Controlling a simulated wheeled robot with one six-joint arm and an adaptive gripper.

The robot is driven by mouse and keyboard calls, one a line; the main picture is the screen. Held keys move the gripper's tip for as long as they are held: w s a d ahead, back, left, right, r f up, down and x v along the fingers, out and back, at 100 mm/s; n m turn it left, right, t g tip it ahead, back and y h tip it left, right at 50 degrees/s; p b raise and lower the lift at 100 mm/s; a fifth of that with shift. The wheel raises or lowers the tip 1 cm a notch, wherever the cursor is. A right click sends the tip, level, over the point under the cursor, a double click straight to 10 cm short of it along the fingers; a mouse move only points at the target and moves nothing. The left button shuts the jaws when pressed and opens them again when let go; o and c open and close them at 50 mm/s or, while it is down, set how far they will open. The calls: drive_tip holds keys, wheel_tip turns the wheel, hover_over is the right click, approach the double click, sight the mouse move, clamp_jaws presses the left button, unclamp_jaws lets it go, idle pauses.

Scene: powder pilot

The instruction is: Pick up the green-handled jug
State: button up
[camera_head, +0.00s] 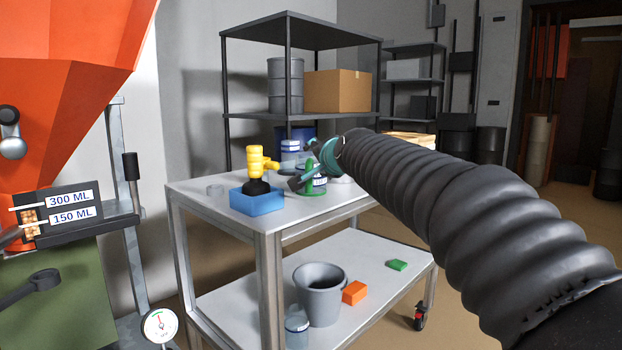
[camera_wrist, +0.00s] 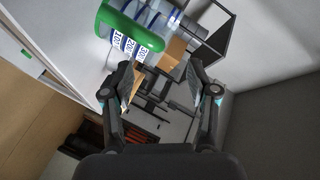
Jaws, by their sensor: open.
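The green-handled jug (camera_head: 314,185) stands on the cart's top shelf, partly hidden behind my gripper and arm in the head view. In the wrist view the jug (camera_wrist: 140,30) is at the upper left, with a green band, a clear body and white labels with dark numbers. My gripper (camera_head: 304,172) is at the jug in the head view. In the wrist view my gripper (camera_wrist: 160,80) has its two fingers spread and nothing held between them. The jug lies above and left of the fingertips there. I cannot tell whether a finger touches it.
A grey bucket (camera_head: 320,300) and an orange block (camera_head: 354,292) are on the lower shelf. An orange hopper (camera_head: 70,90) stands at left.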

sight(312, 161)
drive_tip(key=shift+f+x, duration=0.25)
drive_tip(key=shift+x, duration=1.1)
drive_tip(key=shift+f+x, duration=0.25)
drive_tip(key=shift+x, duration=1.05)
drive_tip(key=shift+s, duration=0.1)
clamp_jaws()
